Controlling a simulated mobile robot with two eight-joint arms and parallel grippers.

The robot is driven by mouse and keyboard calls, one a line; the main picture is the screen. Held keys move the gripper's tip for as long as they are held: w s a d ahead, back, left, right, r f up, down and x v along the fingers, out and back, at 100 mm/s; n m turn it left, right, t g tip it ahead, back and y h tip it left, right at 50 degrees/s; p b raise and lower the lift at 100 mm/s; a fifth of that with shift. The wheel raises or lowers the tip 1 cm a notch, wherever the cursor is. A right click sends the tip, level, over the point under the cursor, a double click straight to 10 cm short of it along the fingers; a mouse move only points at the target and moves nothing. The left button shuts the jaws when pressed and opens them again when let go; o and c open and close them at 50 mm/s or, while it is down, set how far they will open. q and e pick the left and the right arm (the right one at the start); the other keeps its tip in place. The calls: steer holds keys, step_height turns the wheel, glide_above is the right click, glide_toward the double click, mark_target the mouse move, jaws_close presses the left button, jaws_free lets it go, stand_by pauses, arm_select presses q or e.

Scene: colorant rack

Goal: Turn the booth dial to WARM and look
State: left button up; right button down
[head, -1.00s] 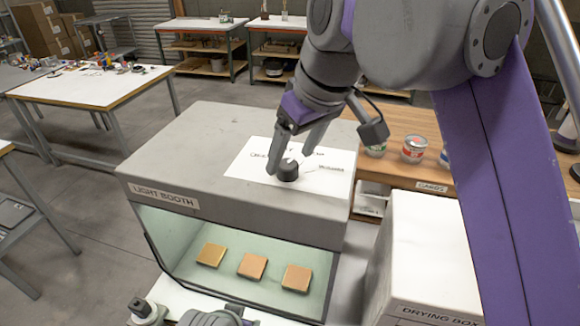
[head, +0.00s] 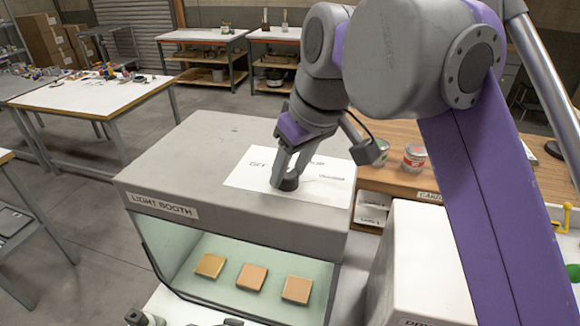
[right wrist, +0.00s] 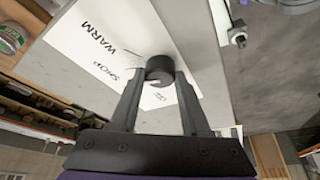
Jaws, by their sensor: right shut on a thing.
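The light booth (head: 160,165) is a grey box with a lit, pale green interior. On its top lies a white card (head: 240,178) marked OFF, SHOP and WARM. The dark round dial (head: 288,184) stands on this card; it also shows in the right wrist view (right wrist: 160,67). My right gripper (head: 287,176) is shut on the dial, with one finger on each side. Where the dial points cannot be told. WARM shows upper left of the dial in the right wrist view. My left gripper's fingers are out of view.
Several tan and gold square tiles (head: 252,277) lie inside the booth. A white drying box (head: 425,255) stands close at its right. Behind are a wooden bench with paint cans (head: 414,157) and card drawers. A cluttered white table (head: 90,93) stands back left.

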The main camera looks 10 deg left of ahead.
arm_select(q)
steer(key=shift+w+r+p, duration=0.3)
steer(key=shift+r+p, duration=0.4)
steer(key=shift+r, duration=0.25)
arm_select(e)
steer(key=shift+r+m+t, duration=0.15)
steer(key=shift+m+t, duration=0.15)
steer(key=shift+m, duration=0.5)
steer(key=m+p, duration=0.1)
steer(key=m, duration=0.1)
steer(key=m+h+p, duration=0.1)
steer(key=shift+a+m+t+h+p, duration=0.15)
steer(key=shift+m+t+h+p, duration=0.15)
steer(key=shift+m+t, duration=0.1)
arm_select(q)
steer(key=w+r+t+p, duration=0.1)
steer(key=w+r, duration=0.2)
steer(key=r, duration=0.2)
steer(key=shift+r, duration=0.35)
arm_select(e)
steer(key=shift+m+h, duration=0.5)
steer(key=shift+m, duration=0.8)
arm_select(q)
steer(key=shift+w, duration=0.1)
arm_select(e)
steer(key=shift+c, duration=1.9)
jaws_free()
steer(key=shift+s, duration=0.1)
